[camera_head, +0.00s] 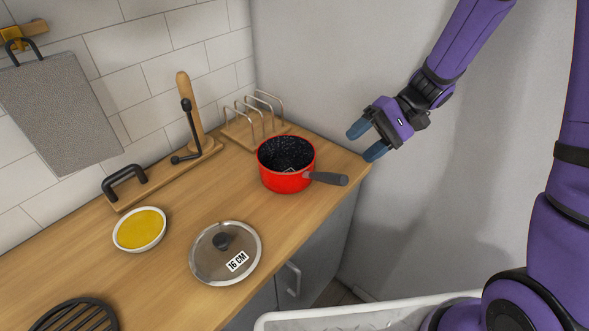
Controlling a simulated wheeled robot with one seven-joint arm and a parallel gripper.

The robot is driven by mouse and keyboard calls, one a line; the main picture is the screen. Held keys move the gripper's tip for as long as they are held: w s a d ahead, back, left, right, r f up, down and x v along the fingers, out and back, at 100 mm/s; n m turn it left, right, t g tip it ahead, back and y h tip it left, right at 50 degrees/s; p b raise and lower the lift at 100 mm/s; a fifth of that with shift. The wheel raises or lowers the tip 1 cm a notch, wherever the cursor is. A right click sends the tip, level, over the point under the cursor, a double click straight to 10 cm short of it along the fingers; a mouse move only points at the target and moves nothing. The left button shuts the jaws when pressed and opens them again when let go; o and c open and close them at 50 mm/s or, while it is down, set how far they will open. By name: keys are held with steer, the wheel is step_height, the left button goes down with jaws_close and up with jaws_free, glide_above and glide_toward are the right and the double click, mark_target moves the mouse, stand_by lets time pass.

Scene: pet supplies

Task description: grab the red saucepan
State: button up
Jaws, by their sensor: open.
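The red saucepan (285,180) stands upright on the wooden counter near its right end. Its inside is dark and speckled, and it looks empty. Its grey handle (328,178) points right, toward the counter edge. My gripper (366,142) is open and empty, up and to the right of the saucepan. Its two blue-grey fingers point left and are apart from the handle. No part of the saucepan is hidden by my arm.
A glass lid (225,271) marked 16 CM lies in front of the saucepan. A wire rack (257,119) stands close behind it. A yellow-filled bowl (139,230) and a black trivet (76,316) are left. A white wall rises behind my gripper. A pale bin rim (340,311) is below.

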steer(key=m+y, duration=0.1)
steer(key=y, duration=0.1)
glide_toward(323, 177)
step_height(323, 177, down, 2)
steer(key=a, duration=0.2)
steer(key=shift+t, duration=0.3)
steer(key=shift+w+f+x, duration=0.15)
steer(key=shift+x, duration=1.7)
steer(key=shift+w+f+x, duration=0.1)
steer(key=shift+w+x, duration=0.05)
steer(key=shift+x, duration=1.7)
jaws_close()
